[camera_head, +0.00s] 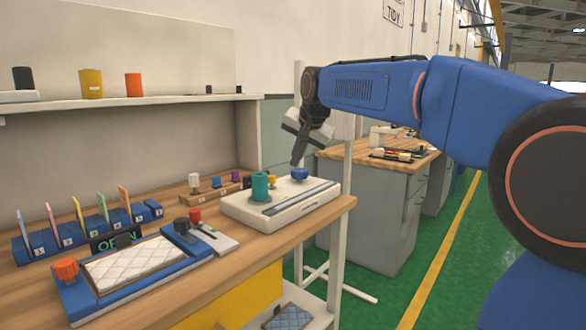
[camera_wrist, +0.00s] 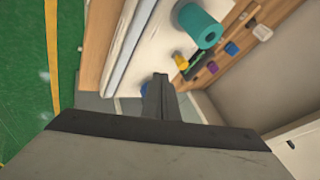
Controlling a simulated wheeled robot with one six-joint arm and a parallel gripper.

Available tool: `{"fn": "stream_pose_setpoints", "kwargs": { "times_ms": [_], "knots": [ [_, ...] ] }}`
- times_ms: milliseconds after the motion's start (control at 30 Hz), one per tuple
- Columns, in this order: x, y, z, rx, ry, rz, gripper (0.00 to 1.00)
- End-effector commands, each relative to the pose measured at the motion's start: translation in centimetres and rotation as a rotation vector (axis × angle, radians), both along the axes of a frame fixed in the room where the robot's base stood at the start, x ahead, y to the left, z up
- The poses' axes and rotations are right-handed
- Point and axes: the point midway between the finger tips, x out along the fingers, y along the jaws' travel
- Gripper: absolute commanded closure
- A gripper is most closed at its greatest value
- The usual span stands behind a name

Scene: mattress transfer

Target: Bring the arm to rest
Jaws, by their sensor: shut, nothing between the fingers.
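My gripper (camera_head: 299,160) hangs from my blue arm above the right end of the workbench (camera_head: 337,207), pointing down. Its fingers are shut with nothing between them. In the wrist view the closed fingers (camera_wrist: 160,82) show near the middle. Below and close to them is a white device (camera_head: 234,208) with a teal cylinder (camera_head: 260,187) and a blue knob (camera_head: 299,174) on it. The teal cylinder also shows in the wrist view (camera_wrist: 201,26). I cannot tell the exact gap between the fingertips and the blue knob.
A blue tray with a quilted white mattress (camera_head: 135,262) lies at the bench front. A card rack (camera_head: 85,228) stands behind it. A shelf (camera_head: 130,101) with several cylinders runs above. A second bench (camera_head: 375,155) stands behind my arm. Green floor (camera_head: 445,275) is clear at the right.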

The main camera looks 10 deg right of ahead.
Motion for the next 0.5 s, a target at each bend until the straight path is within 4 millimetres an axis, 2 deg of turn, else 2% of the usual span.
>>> {"fn": "stream_pose_setpoints", "kwargs": {
  "times_ms": [200,500],
  "knots": [
    [-0.77,-0.13,1.02,0.0,0.0,0.0,1.0],
    [-0.81,-0.14,1.05,-0.001,0.001,0.0,1.0]
  ]
}}
